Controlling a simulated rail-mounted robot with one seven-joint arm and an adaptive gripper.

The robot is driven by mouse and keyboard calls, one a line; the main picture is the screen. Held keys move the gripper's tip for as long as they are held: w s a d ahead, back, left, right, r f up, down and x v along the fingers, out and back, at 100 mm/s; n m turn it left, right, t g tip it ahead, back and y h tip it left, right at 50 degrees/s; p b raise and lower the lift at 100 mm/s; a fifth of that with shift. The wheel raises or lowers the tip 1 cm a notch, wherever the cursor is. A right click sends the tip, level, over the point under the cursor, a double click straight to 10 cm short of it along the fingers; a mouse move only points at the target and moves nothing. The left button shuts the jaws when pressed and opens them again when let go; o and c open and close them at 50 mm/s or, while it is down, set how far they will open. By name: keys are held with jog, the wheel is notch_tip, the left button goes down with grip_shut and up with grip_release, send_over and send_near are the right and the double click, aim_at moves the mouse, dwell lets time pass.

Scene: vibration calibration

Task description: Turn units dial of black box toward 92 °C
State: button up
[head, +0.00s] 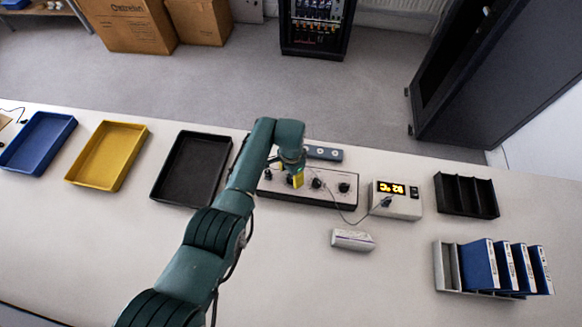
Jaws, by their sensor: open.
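The black box (330,197) is a long low box with a pale top, lying on the table at centre. Small black dials show along it: one at its left end (268,174), one right of my gripper (316,183) and one near its right end (344,187). My gripper (297,181) points down over the left-middle part of the box, with yellow showing at its fingers. It is open. It hides part of the box and perhaps a dial; contact cannot be told. A white display box (405,210) stands right of it, with lit orange characters that I cannot read surely.
A cable joins the two boxes. A grey strip (324,153) lies behind, and a small white block (352,239) in front. Black (188,197), yellow (72,177) and blue (12,163) trays stand left; a black divided tray (467,213) and blue binders (478,266) right.

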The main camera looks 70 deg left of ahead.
notch_tip(320, 180, up, 10)
jog(key=shift+r, duration=0.15)
dwell(0.6)
